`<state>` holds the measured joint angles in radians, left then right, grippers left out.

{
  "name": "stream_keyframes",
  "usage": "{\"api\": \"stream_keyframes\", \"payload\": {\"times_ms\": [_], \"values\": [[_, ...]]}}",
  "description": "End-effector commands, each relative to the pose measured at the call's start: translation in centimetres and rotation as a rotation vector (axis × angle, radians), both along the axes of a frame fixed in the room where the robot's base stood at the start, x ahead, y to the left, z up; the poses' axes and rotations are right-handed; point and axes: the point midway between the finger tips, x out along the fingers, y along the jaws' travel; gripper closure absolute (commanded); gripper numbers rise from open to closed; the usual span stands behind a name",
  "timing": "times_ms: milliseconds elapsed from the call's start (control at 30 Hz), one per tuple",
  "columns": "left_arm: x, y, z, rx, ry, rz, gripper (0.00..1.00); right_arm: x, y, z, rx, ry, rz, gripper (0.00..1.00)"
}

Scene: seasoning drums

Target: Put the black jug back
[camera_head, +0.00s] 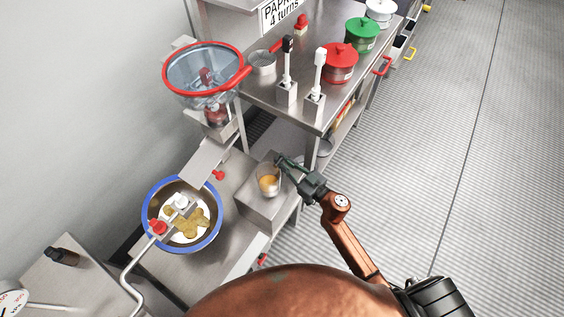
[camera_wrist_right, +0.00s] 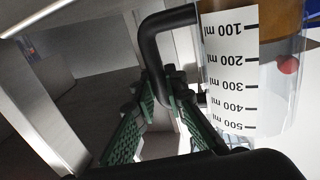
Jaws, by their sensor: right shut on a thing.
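The clear measuring jug with a black handle (camera_head: 268,184) holds some orange-brown liquid at its bottom. In the head view it is at the grey metal box (camera_head: 262,208); whether it rests on the box or hangs just above it I cannot tell. In the right wrist view the jug (camera_wrist_right: 232,80) shows a millilitre scale and looks upside down. My right gripper (camera_head: 281,162) is shut on the jug's black handle, at the jug's far right side. In the right wrist view the gripper's green-padded fingers (camera_wrist_right: 163,122) lie either side of the handle. My left gripper is not in view.
A blue-rimmed bowl (camera_head: 149,236) stands left of the box, under a metal chute (camera_head: 207,160). A red-rimmed clear hopper (camera_head: 181,92) stands above. The floor at right is clear.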

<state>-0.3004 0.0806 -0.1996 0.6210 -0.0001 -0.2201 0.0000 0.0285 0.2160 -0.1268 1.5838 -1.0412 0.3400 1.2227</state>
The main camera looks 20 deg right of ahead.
Motion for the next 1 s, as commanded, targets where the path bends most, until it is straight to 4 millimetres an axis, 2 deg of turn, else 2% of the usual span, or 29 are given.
{"api": "stream_keyframes", "payload": {"times_ms": [33,433,467,700,1000], "values": [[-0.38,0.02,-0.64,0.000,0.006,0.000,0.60,0.03,-0.01,-0.90,0.004,0.002,-0.001,1.00],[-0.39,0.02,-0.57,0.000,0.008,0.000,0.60,0.01,0.04,-0.92,0.001,-0.002,0.001,1.00],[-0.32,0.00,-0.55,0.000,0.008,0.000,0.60,0.00,0.03,-0.97,0.000,-0.001,0.001,0.87],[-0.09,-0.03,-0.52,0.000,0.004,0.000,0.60,0.00,0.01,-0.92,0.000,-0.001,0.001,0.71],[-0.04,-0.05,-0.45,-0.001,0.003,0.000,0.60,0.00,-0.01,-0.69,0.000,-0.002,0.000,0.71]]}}
